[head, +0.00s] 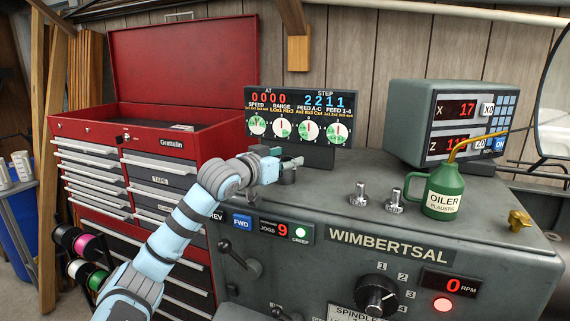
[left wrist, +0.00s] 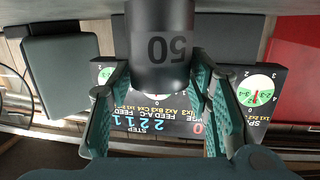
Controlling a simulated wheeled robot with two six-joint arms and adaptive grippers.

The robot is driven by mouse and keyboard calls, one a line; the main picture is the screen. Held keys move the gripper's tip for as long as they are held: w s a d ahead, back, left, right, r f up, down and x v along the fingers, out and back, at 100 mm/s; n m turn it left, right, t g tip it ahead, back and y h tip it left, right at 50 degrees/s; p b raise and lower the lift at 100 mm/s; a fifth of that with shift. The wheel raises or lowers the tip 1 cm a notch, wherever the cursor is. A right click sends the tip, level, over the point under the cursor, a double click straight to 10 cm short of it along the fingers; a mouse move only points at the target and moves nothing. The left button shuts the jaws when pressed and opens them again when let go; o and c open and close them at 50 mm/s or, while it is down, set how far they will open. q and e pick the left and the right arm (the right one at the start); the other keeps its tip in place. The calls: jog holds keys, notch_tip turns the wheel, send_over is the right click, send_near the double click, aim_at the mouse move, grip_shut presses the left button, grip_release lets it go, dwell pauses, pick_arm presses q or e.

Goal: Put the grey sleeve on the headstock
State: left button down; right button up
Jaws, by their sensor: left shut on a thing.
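The grey sleeve (left wrist: 165,45) is a dark grey cylinder marked 50. In the left wrist view it sits between the fingers of my left gripper (left wrist: 160,70), which is shut on it. In the head view my left gripper (head: 285,162) is over the back left of the headstock, and the sleeve (head: 287,177) shows as a small dark piece under the fingers, partly hidden. The headstock (head: 320,195) is the large grey housing labelled WIMBERTSAL. The sleeve is at or just above its top; I cannot tell whether it touches. My right gripper is not in view.
A dial panel (head: 300,115) stands right behind the gripper. On the headstock top are two metal knobs (head: 360,195), a green oiler (head: 443,190), a readout box (head: 447,120) and a brass fitting (head: 519,220). A red tool chest (head: 185,150) stands left.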

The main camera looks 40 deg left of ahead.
pick_arm(q)
jog(key=c, duration=0.8)
grip_release()
jog(key=shift+a, duration=0.1)
jog(key=shift+c, duration=0.2)
jog(key=b+v, duration=0.4)
jog(key=f+b+v, duration=0.1)
jog(key=b+v, duration=0.2)
jog(key=shift+f, duration=0.1)
jog(key=b+v, duration=0.4)
jog(key=shift+s+r, duration=0.2)
jog(key=shift+r, duration=0.25)
jog(key=shift+s+r, duration=0.2)
jog(key=shift+r, duration=0.1)
